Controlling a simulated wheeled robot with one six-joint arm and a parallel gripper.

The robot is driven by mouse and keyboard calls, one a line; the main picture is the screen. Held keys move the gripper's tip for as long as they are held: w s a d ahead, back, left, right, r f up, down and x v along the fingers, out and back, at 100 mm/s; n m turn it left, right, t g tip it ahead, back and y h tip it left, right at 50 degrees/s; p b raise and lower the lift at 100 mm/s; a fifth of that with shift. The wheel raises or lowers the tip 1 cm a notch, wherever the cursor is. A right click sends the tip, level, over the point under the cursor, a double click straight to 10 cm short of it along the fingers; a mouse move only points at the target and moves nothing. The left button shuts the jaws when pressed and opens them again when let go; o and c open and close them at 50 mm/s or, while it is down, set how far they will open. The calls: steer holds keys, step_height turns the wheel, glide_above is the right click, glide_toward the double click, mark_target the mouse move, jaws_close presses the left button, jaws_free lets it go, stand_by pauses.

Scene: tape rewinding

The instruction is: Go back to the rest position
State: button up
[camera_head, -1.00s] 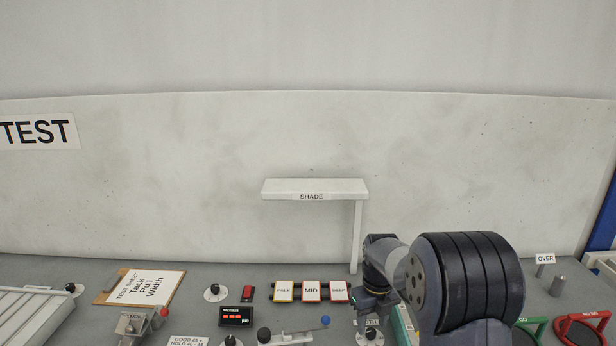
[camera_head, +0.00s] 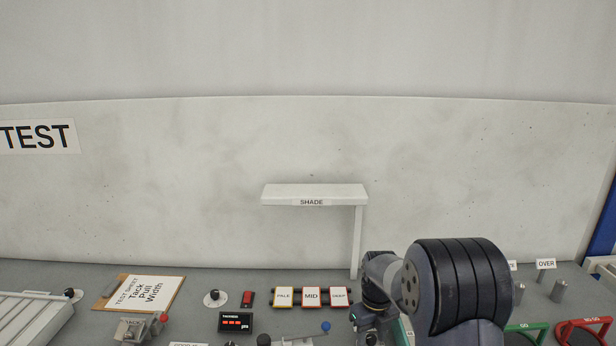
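My arm rises at the lower right in the head view, its dark ribbed joint in front of the bench. My gripper is not clearly visible; the lower end of the arm near the bench is partly cut off by the bottom edge and hidden by the arm's own links. I cannot see fingertips or anything held.
The grey bench (camera_head: 205,270) holds a clipboard (camera_head: 139,293), a red switch (camera_head: 248,298), PALE, MID and DEEP blocks (camera_head: 311,297), a small display (camera_head: 236,323), and green and red GO/NO-GO pieces (camera_head: 584,331) at right. A SHADE stand (camera_head: 357,240) rises close behind my arm.

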steer(key=n, duration=0.6)
steer(key=shift+r, duration=0.2)
steer(key=n, duration=1.7)
steer(key=shift+b, duration=0.4)
steer(key=shift+n, duration=0.3)
